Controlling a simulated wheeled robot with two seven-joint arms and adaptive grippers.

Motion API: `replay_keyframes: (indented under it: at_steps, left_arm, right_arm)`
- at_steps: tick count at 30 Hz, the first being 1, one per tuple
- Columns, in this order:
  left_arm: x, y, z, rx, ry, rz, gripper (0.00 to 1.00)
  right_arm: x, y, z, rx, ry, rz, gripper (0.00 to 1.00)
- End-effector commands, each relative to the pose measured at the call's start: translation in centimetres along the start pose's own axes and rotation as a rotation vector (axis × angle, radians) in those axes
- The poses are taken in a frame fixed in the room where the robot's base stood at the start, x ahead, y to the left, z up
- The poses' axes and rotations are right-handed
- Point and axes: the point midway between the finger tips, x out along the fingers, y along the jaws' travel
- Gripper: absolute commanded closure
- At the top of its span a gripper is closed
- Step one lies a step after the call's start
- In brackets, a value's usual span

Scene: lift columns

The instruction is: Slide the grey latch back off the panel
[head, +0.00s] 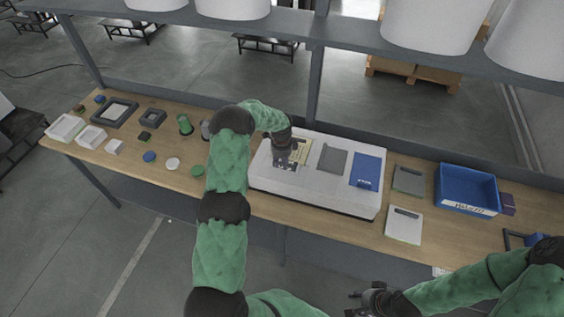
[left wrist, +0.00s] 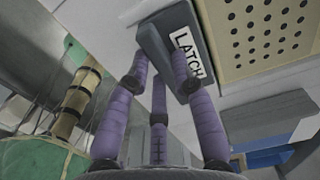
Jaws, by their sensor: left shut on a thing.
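The grey latch (left wrist: 157,48), with a white label reading LATCH, shows at the top of the left wrist view. My left gripper (left wrist: 160,84) is shut on it, with purple fingers on both sides. The beige perforated panel (left wrist: 260,38) lies right beside the latch; I cannot tell whether they overlap. In the head view my left gripper (head: 281,164) is over the left part of the white housing (head: 268,184) and hides the latch. The panel (head: 303,152) shows just right of the gripper. My right gripper (head: 355,302) is empty and looks open, low in front of the bench.
A grey plate (head: 332,161) and a blue plate (head: 367,171) sit on the housing. A blue bin (head: 467,188) and grey pieces (head: 404,224) stand to the right. Several small parts and trays lie on the left of the bench (head: 222,192). A shelf (head: 350,44) runs above the back.

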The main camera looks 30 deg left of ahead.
Motion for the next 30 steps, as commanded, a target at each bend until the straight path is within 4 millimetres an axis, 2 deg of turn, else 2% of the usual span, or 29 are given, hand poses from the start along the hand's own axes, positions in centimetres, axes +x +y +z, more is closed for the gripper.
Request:
replay_keyframes:
  at_steps: [2,3,5,6,15,19,23,30]
  left_arm:
    - [0.0,0.0,0.0,0.000,0.000,0.000,1.00]
    - [0.0,0.0,0.0,0.000,0.000,0.000,0.73]
    - [0.0,0.0,0.0,0.000,0.000,0.000,0.56]
    - [0.0,0.0,0.0,0.000,0.000,0.000,0.51]
    - [0.0,-0.1,0.0,0.000,0.000,-0.001,0.51]
    - [-0.8,-0.1,0.0,0.000,0.000,-0.002,0.51]
    - [-2.7,-0.1,0.0,0.000,0.000,-0.003,0.51]
    - [-7.5,-0.1,0.0,0.000,0.000,-0.003,0.51]
  right_arm:
    - [0.0,0.0,0.0,0.000,0.000,0.000,0.60]
    - [0.0,0.0,0.0,0.000,0.000,0.000,0.60]
    - [0.0,0.0,0.0,0.000,0.000,0.000,0.60]
    - [0.0,0.0,0.0,0.000,0.000,0.000,0.60]
    - [0.0,0.0,0.0,0.000,0.000,0.000,0.60]
    - [0.0,0.0,0.0,0.000,0.000,0.000,0.60]
    - [0.0,0.0,0.0,0.000,0.000,0.000,0.60]
    - [0.0,0.0,0.0,0.000,0.000,0.000,0.60]
